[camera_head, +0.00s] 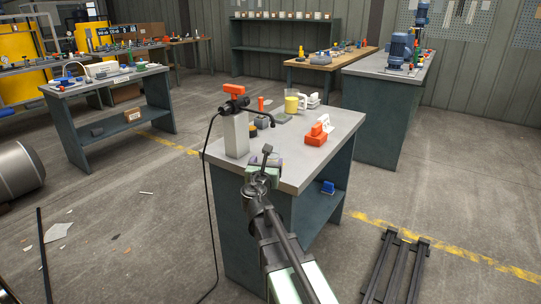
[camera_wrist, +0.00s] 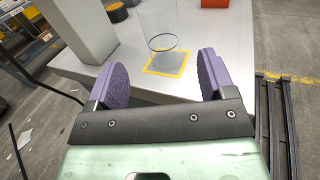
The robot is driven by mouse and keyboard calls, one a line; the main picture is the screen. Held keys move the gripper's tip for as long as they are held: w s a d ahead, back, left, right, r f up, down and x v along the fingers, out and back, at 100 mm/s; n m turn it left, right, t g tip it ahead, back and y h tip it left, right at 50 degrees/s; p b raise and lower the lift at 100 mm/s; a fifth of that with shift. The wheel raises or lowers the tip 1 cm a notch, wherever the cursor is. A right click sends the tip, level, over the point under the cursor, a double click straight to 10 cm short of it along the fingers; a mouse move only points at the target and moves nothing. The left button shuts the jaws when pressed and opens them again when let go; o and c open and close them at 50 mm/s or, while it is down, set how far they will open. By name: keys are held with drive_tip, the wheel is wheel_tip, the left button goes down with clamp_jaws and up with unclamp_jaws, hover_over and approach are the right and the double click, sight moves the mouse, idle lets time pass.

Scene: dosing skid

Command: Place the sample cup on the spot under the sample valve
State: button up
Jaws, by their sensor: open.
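The clear sample cup (camera_wrist: 160,22) stands in the wrist view, its rim out of frame. Its round base overlaps the far edge of a yellow square outline (camera_wrist: 167,64), the marked spot on the grey bench top; I cannot tell whether the base rests within the square. My gripper (camera_wrist: 160,76) is open, its purple pads wide apart. The cup is beyond and between them. In the head view my gripper (camera_head: 263,168) is at the bench's near edge. The sample valve (camera_head: 235,91) has a red handle and sits atop a grey post. I cannot make out the cup there.
The post (camera_head: 236,135) stands left of my gripper. A jug with yellow contents (camera_head: 292,104), a red-orange object (camera_head: 317,131) and small items stand further back on the bench (camera_head: 284,160). A black cable (camera_head: 211,210) hangs at its left.

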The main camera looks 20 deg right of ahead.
drive_tip(key=s+a+f+m+g+y, duration=0.25)
drive_tip(key=s+f+m+g, duration=0.7)
drive_tip(key=m, duration=0.85)
drive_tip(key=s+a+f+m+g+y, duration=0.2)
drive_tip(key=s+a+f+m+y, duration=0.2)
drive_tip(key=s+a, duration=0.3)
drive_tip(key=s+a+f+m+g+y, duration=0.3)
drive_tip(key=s+a+m+y, duration=0.1)
drive_tip(key=s+a+m, duration=0.2)
drive_tip(key=shift+s+a+f+m, duration=0.35)
drive_tip(key=shift+a+m, duration=0.05)
drive_tip(key=shift+a, duration=0.05)
